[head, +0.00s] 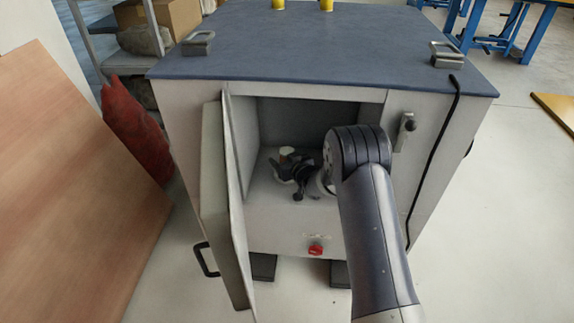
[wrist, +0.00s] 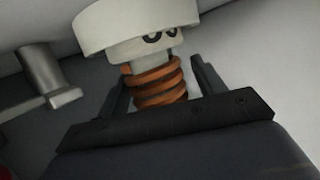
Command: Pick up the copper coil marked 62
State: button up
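The copper coil (wrist: 158,82) is in the wrist view, orange-brown turns around a pale core under a wide white cap (wrist: 140,25). Dark marks show on the pale part below the cap; I cannot read them fully. My gripper (wrist: 160,88) has one finger on each side of the coil, with small gaps between fingers and coil. In the head view my gripper (head: 291,172) is inside the open cabinet, and a small pale top (head: 287,151) shows at its fingers. The coil's copper turns are hidden there.
The cabinet (head: 310,60) has its door (head: 222,200) swung open at the left. A black cable (head: 435,150) hangs at its right. A grey metal fitting (wrist: 45,75) is left of the gripper in the wrist view. A red button (head: 315,250) is below the opening.

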jog(key=c, duration=1.2)
jog(key=shift+r, duration=0.1)
jog(key=shift+r, duration=0.1)
